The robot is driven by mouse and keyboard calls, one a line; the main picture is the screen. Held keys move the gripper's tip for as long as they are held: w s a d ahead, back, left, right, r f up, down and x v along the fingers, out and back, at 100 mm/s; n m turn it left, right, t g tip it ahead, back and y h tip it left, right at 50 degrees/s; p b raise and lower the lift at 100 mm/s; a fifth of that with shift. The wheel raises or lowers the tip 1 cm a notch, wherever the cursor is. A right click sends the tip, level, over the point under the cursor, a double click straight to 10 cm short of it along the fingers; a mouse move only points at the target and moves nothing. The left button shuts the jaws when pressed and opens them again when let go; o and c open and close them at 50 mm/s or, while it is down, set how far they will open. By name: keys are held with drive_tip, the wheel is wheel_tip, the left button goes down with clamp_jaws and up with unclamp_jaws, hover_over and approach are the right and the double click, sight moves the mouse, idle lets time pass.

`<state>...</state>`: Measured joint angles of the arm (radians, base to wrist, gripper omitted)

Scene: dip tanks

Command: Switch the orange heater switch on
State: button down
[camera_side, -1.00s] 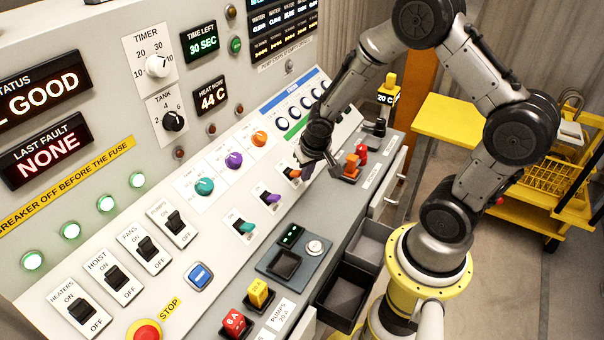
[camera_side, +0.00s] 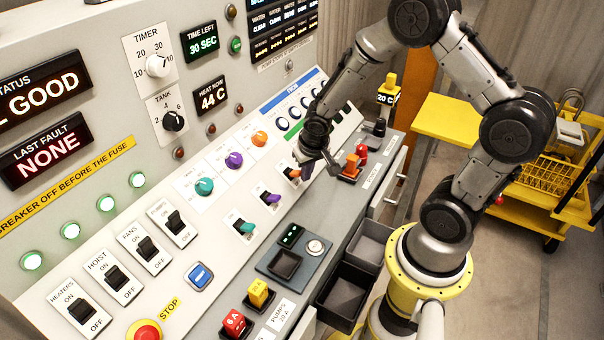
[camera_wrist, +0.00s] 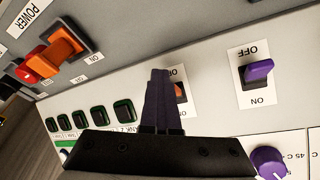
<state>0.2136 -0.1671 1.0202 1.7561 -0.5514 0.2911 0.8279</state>
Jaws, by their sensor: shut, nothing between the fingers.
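The orange heater switch (camera_side: 291,173) sits on a white plate on the sloping panel, below the orange knob. In the wrist view the orange switch (camera_wrist: 180,91) shows just right of my fingers, partly hidden by them. Part of its OFF label and its ON label show above and below it. I cannot tell for sure which way its lever is tipped. My gripper (camera_side: 305,170) is shut and empty, with its fingertips close beside the switch. In the wrist view my gripper (camera_wrist: 160,75) appears as joined dark fingers. Contact with the lever cannot be made out.
A purple switch (camera_wrist: 256,72) stands right of the orange one in the wrist view, with a purple knob (camera_wrist: 268,161) below. An orange power handle (camera_wrist: 55,55) is at upper left. A teal switch (camera_side: 244,227) and dark bins (camera_side: 345,292) lie nearer the camera.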

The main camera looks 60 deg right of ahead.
drive_tip(key=r, duration=0.1)
drive_tip(key=w+r+t, duration=0.1)
drive_tip(key=r, duration=0.1)
drive_tip(key=shift+w+r, duration=0.15)
drive_tip(key=shift+w, duration=0.05)
drive_tip(key=shift+s+r, duration=0.15)
drive_tip(key=shift+s, duration=0.8)
drive_tip(key=d+v, duration=0.1)
drive_tip(key=v, duration=0.6)
drive_tip(key=shift+d+r, duration=0.15)
drive_tip(key=shift+r, duration=0.05)
drive_tip(key=shift+w, duration=0.15)
